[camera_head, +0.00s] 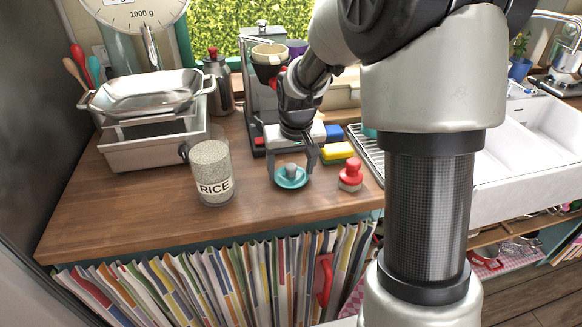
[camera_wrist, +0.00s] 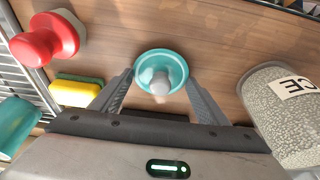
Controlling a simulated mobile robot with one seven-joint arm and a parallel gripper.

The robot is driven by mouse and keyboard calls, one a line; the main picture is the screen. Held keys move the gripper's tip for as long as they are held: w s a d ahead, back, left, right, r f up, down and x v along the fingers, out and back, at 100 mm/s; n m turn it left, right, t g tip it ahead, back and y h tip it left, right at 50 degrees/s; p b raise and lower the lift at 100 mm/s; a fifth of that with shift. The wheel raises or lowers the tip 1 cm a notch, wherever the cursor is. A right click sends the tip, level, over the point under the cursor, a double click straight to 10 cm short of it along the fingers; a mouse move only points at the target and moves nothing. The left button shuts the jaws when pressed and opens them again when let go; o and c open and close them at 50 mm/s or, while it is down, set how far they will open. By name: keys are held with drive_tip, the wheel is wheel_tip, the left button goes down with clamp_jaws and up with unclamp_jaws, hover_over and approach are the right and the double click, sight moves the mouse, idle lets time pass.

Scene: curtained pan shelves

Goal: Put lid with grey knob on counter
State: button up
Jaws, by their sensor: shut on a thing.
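The teal lid with a grey knob (camera_head: 284,183) is low over the wooden counter (camera_head: 140,205), near its front edge; I cannot tell whether it touches the wood. It faces knob up. My gripper (camera_head: 292,172) points down with one finger on each side of the lid, shut on it. In the wrist view the lid (camera_wrist: 147,62) sits between the fingertips (camera_wrist: 161,80), its grey knob toward the camera.
A rice jar (camera_head: 211,170) stands left of the lid and a red-knobbed piece (camera_head: 350,176) stands right. A yellow sponge (camera_head: 337,151) lies behind. A kitchen scale with a metal pan (camera_head: 145,95) and a coffee maker (camera_head: 258,100) stand farther back. The counter's front left is clear.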

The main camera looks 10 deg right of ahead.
drive_tip(key=shift+f, duration=0.25)
drive_tip(key=o, duration=1.1)
drive_tip(key=p+v, duration=0.1)
drive_tip(key=v, duration=1.6)
drive_tip(key=shift+r, duration=0.25)
clamp_jaws()
drive_tip(key=shift+p, duration=0.3)
